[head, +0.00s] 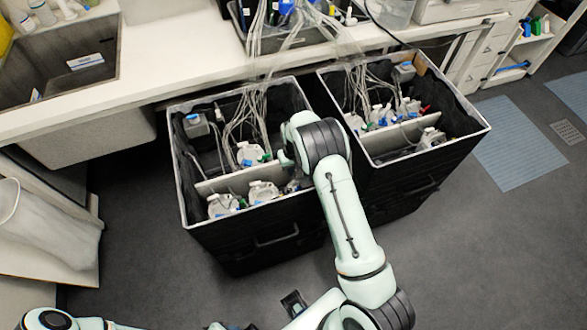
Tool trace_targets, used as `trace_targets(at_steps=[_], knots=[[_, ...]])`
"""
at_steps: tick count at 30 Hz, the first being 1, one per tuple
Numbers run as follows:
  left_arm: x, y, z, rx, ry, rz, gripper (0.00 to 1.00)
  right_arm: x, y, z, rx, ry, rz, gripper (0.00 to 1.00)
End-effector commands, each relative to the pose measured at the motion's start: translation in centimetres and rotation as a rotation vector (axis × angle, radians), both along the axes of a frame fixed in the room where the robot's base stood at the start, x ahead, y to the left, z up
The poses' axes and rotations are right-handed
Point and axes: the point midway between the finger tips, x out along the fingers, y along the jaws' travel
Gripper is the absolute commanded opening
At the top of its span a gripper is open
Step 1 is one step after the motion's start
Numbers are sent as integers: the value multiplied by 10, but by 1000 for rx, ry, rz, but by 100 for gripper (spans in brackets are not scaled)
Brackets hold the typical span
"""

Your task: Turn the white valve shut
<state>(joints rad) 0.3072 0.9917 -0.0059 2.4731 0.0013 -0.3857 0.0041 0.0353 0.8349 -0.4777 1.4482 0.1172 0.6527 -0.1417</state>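I cannot pick out the white valve for certain. Several small white fittings with blue and green parts (250,154) sit among tubes in the left black bin (225,236). My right arm reaches over this bin from the lower right. Its wrist covers the bin's right side and hides part of what lies there. My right gripper (291,163) is small and mostly hidden by the wrist, beside the white fittings. I cannot see its fingers well enough to tell whether they are open.
A second black bin (447,157) with bottles and tubes stands right of the first. Thin tubes (270,75) hang from the counter (160,75) into both bins. A sink (65,68) is at the upper left.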

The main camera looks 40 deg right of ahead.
Motion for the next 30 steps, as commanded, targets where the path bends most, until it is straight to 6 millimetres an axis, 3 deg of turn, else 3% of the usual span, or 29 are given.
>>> trace_targets(at_steps=[14,30], knots=[[0,0,0,0,0,0,43,0,0,0,-1,0,-132,0],[3,0,6,0,-3,0,43,0,0,1,0,1,-623,0]])
